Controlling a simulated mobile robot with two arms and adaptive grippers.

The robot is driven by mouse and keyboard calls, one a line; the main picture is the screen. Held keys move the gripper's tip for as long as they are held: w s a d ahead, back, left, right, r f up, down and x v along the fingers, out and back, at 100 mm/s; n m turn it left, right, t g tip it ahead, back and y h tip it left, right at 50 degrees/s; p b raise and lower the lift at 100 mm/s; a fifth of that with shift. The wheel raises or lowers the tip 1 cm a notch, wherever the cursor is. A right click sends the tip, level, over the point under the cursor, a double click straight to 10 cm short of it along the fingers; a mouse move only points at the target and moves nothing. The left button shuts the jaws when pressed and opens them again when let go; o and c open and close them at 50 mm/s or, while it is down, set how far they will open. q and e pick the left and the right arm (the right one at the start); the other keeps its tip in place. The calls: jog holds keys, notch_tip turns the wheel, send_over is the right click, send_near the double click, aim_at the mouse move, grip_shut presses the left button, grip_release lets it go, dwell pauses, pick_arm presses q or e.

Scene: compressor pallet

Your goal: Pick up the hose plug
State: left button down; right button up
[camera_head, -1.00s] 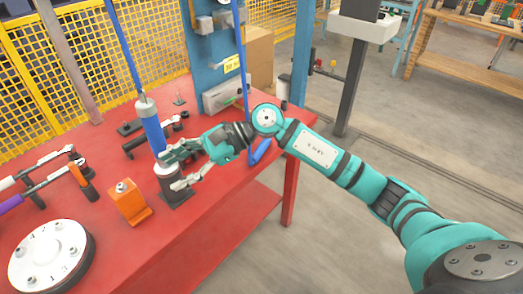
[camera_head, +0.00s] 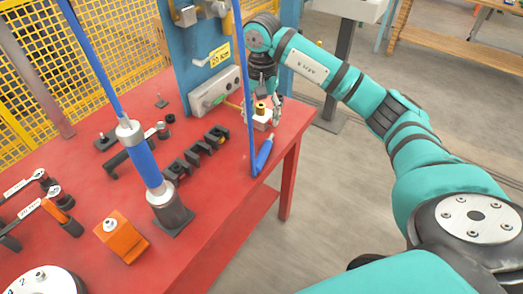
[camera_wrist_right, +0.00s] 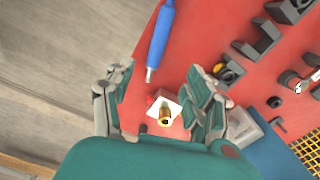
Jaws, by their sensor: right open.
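A small brass-coloured piece, which looks like the hose plug (camera_head: 260,107), stands on a white block near the table's back right edge. It also shows in the right wrist view (camera_wrist_right: 165,116), between my finger pads and apart from them. My right gripper (camera_head: 262,112) points down over the plug with its fingers spread on either side. In the right wrist view the right gripper (camera_wrist_right: 163,98) is open and empty. My left gripper is not in view.
A grey box (camera_head: 215,92) on the blue panel is close on the left. Black holders (camera_head: 196,150), a blue tool (camera_head: 143,160) and an orange block (camera_head: 120,237) stand farther left on the red table.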

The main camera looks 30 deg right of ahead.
send_over(264, 149)
jog(key=f, duration=0.4)
jog(key=shift+a+f, duration=0.1)
jog(key=shift+a, duration=0.25)
jog(key=shift+w+f+p, duration=0.15)
jog(key=shift+f+p, duration=0.2)
jog(key=shift+f, duration=0.55)
notch_tip(264, 149, down, 2)
jog(key=shift+f, duration=0.1)
jog(key=shift+d+f+p, duration=0.1)
jog(key=shift+f+p, duration=0.2)
jog(key=f, duration=0.2)
jog(key=f+p, duration=0.1)
jog(key=shift+d+f, duration=0.3)
jog(key=shift+f, duration=0.5)
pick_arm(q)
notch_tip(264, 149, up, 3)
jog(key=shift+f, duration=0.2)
pick_arm(e)
grip_shut()
